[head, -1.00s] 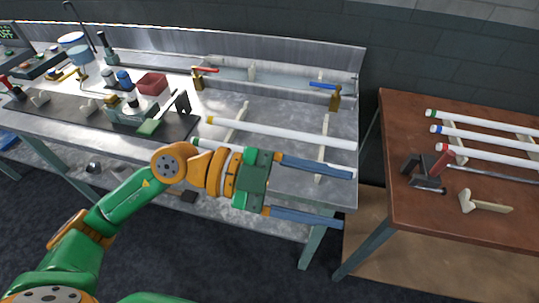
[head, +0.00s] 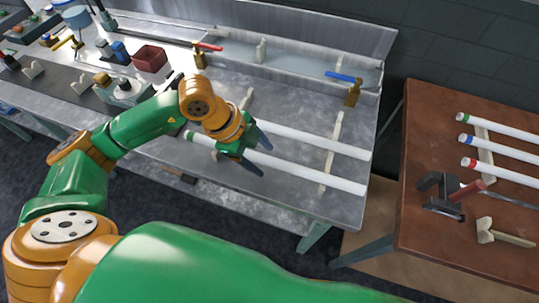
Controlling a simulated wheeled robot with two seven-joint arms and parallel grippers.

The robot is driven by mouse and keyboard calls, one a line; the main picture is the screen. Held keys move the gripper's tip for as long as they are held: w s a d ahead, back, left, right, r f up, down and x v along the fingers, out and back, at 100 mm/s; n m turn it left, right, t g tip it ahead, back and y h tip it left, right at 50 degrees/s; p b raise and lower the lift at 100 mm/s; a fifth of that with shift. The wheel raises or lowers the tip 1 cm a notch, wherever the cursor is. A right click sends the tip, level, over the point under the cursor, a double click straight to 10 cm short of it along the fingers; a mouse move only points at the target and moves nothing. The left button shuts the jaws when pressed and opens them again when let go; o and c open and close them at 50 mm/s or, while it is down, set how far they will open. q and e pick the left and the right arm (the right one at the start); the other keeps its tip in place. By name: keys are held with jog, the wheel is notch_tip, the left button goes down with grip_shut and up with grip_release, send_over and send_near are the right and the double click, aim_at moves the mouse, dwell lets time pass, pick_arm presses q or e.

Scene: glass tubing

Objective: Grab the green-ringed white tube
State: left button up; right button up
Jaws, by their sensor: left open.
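A white tube with a green ring (head: 310,175) lies on the metal table, its ringed left end showing left of my left gripper. My left gripper (head: 258,148) is open above this tube, with its blue-grey fingers on either side of it in the picture. I cannot tell whether they touch it. A second white tube (head: 325,145) lies behind it, its left end hidden by the gripper. Another green-ringed white tube (head: 500,128) lies on the brown table at the right. My right gripper is not in view.
Pale supports (head: 336,130) lie under the tubes on the metal table. Red-handled (head: 200,58) and blue-handled (head: 352,92) valves stand behind. The brown table (head: 415,140) also holds blue-ringed and red-ringed tubes, a dark clamp (head: 437,190) and a pale support.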

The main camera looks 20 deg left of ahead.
aim_at(269, 161)
pick_arm(q)
jog(key=shift+w+d+f, duration=0.2)
jog(key=shift+w+f, duration=0.05)
jog(key=shift+f, duration=0.25)
jog(key=shift+w+d+f, duration=0.15)
jog(key=shift+w+f, duration=0.05)
jog(key=shift+f, duration=0.25)
jog(key=shift+w+f, duration=0.1)
jog(key=shift+w, duration=0.15)
jog(key=shift+s, duration=0.1)
grip_shut()
